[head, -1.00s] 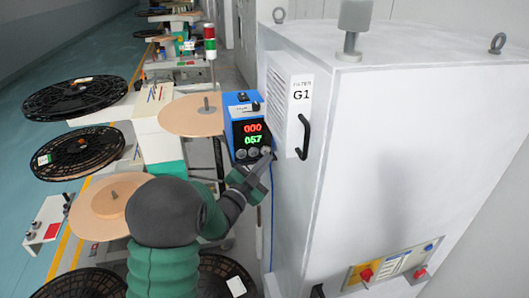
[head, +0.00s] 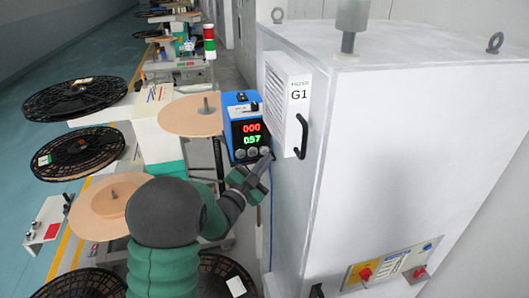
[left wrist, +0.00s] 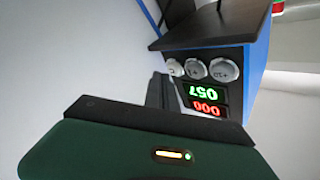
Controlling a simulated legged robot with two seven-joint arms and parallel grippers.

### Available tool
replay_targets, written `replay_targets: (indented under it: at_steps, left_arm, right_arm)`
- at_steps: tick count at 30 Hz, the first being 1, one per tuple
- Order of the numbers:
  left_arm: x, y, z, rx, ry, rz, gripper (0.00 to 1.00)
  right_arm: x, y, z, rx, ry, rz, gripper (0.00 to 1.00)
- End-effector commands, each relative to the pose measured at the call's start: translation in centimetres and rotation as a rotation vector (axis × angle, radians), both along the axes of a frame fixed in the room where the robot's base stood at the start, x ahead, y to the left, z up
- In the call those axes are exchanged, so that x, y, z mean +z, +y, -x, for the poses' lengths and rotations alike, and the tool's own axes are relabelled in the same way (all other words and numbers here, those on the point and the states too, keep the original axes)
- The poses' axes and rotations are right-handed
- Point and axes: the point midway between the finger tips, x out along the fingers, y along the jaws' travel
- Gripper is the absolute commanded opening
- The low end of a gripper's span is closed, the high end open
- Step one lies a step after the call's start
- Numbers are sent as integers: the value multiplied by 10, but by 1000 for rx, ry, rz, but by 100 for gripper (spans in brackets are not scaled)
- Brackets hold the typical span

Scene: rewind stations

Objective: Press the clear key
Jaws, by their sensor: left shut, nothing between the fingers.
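The counter box (head: 241,112) is blue with a black front. It shows a red 000 and a green 057, with three round grey keys below. In the left wrist view the box appears upside down, and the key nearest my finger, the clear key (left wrist: 174,67), seems marked C. The other keys are the middle key (left wrist: 195,69) and the +10 key (left wrist: 223,69). My left gripper (head: 267,158) is shut and empty, its tip just beside the box's right-hand key. It also shows in the left wrist view (left wrist: 160,90). I cannot tell whether it touches the key. My right gripper is out of view.
A large white cabinet (head: 400,130) marked G1 stands close on the right, with a black handle (head: 301,137) near my left gripper. A tan disc (head: 190,116) is left of the box. Black reels (head: 75,98) stand farther left.

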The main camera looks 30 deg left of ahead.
Motion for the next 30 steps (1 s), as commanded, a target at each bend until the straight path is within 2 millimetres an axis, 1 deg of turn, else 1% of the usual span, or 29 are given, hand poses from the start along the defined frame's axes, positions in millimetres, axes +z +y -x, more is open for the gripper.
replay_targets:
  at_steps: [6, 30]
  left_arm:
    - [1, 2, -4, -1, -1, 0, 0]
    - [2, 7, -8, 0, 0, 1, 0]
  right_arm:
    - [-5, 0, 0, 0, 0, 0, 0]
    - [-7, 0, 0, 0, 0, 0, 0]
